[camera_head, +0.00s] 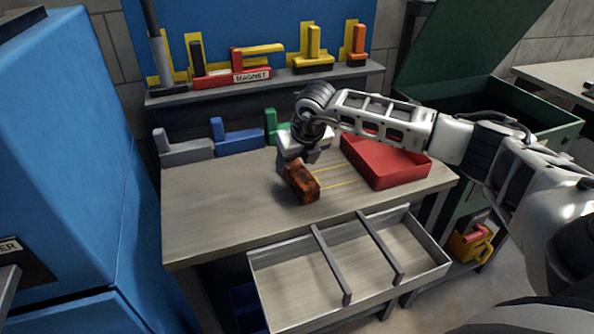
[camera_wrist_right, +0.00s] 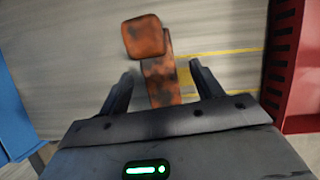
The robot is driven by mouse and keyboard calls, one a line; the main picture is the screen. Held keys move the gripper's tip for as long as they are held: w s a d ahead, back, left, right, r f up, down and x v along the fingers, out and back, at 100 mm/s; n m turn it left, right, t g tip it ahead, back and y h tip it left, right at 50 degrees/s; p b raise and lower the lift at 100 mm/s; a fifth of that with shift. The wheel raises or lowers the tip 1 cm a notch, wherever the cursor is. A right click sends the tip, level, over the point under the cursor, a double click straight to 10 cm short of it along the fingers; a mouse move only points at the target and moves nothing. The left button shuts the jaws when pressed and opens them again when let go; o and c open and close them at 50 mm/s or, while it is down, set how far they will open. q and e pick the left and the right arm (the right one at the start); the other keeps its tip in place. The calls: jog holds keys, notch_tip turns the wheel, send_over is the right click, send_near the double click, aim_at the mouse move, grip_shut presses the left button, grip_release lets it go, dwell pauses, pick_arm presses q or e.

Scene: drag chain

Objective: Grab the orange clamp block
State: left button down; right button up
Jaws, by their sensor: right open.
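The orange clamp block (camera_head: 303,187), mottled with dark patches, lies on the wooden workbench (camera_head: 225,210). My right gripper (camera_head: 297,168) is above its far end in the head view. In the right wrist view the block (camera_wrist_right: 160,75) shows a long bar with a squarish raised head. My right gripper (camera_wrist_right: 160,88) is open there, with one finger on each side of the bar's lower part and a visible gap on both sides. The gripper's body hides the near end of the bar. My left gripper is not in view.
A red tray (camera_head: 384,172) stands right of the block. An open drawer (camera_head: 345,265) with dividers juts out at the front. Blue, grey and green clamp-like blocks stand along the bench's back, below a tool shelf (camera_head: 260,83). The left bench top is clear.

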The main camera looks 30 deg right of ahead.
aim_at(295, 166)
jog(key=x, duration=0.3)
jog(key=shift+f, duration=0.15)
jog(key=shift+c, duration=0.3)
jog(key=c, duration=1)
jog(key=shift+w, duration=0.1)
jog(key=shift+c, duration=1)
